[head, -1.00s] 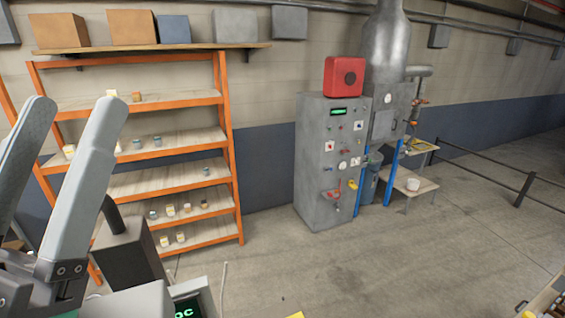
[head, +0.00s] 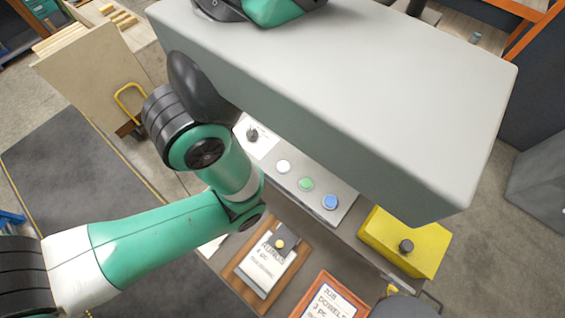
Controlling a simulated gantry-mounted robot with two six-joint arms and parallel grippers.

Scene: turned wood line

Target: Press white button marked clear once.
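A white button (head: 283,167) sits on a light grey sloped control panel (head: 345,208) in the middle of the head view. Any marking on it is too small to read. A green button (head: 306,184) and a blue button (head: 330,202) follow it in a row toward the lower right. A black knob (head: 252,135) is at the panel's upper left end. My green and white left arm comes in from the left and bends just left of the panel. Neither gripper's fingers show, so nothing is seen touching the button.
A yellow box with a black button (head: 406,246) stands right of the panel. A wooden clipboard (head: 240,278) and an orange-framed job card (head: 328,300) lie in front. A dark mat (head: 60,175) and a wooden board (head: 100,80) are at left.

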